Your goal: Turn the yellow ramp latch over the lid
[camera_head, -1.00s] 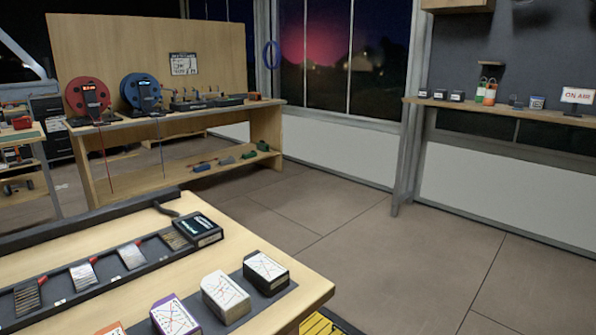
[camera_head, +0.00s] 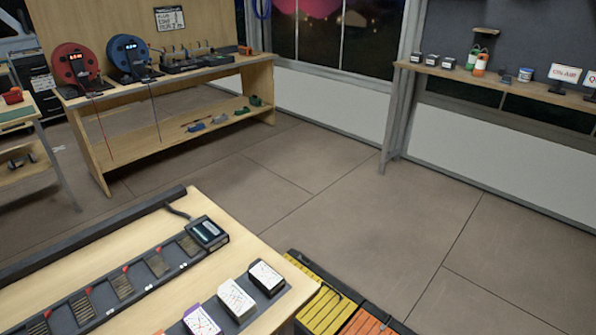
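I cannot make out a yellow ramp latch or its lid for certain. A yellow ribbed piece (camera_head: 318,302) in a dark frame shows low beside the near table's right corner. A dark bar or strap lies along its far edge. An orange ribbed piece (camera_head: 368,322) sits to the right of it in a similar dark frame, cut off by the bottom edge. The table corner hides part of the yellow piece. Neither of my grippers is in view.
The near wooden table (camera_head: 130,275) holds a long dark slotted rail, a black device (camera_head: 207,232) and several small boxes. A workbench (camera_head: 175,88) with red and blue reels stands behind. A wall shelf (camera_head: 500,82) is at right. The brown floor (camera_head: 330,215) between is clear.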

